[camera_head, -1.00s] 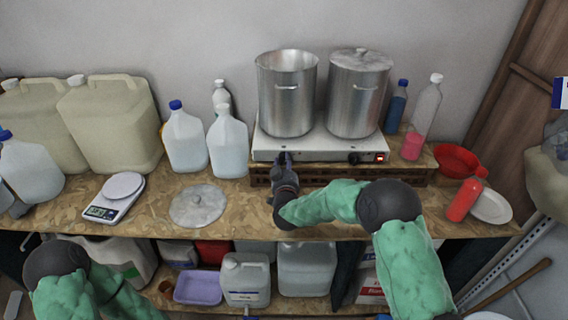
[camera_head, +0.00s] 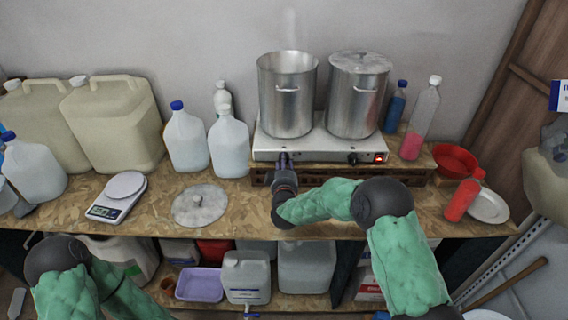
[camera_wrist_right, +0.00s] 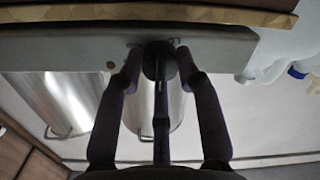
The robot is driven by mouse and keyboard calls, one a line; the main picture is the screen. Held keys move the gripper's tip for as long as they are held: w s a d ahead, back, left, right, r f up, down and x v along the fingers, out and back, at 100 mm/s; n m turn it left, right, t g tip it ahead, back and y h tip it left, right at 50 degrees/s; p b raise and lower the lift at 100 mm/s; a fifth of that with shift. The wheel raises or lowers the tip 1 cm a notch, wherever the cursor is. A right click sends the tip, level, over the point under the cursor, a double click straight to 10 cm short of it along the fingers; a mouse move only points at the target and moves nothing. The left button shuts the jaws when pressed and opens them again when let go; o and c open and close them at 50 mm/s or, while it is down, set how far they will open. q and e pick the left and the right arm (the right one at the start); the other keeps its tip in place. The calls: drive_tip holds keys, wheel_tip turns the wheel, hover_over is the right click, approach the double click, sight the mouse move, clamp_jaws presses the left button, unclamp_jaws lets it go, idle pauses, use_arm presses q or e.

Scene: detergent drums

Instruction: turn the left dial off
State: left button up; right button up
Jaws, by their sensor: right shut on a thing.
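The white hot plate (camera_head: 320,143) stands on a wooden riser on the bench. Its left dial is hidden behind my right gripper (camera_head: 284,160) in the head view. In the right wrist view the dark round left dial (camera_wrist_right: 158,60) sits on the hot plate's front panel (camera_wrist_right: 70,53). My right gripper's fingers (camera_wrist_right: 160,72) are closed around the dial. The right dial (camera_head: 353,159) is free, beside a lit red switch (camera_head: 379,158). My left arm shows at the lower left, but its gripper is out of view.
An open steel pot (camera_head: 287,95) and a lidded steel pot (camera_head: 358,95) stand on the hot plate. Faint steam rises above the open pot. A loose lid (camera_head: 199,205) and a scale (camera_head: 117,196) lie left of my right gripper. Several jugs and bottles stand nearby.

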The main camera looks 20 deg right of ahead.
drive_tip(key=shift+s+a+f, duration=0.1)
drive_tip(key=shift+f, duration=0.25)
drive_tip(key=o, duration=1.1)
drive_tip(key=shift+o, duration=0.2)
drive_tip(key=shift+r, duration=0.15)
drive_tip(key=v, duration=1.1)
drive_tip(key=shift+s, duration=0.45)
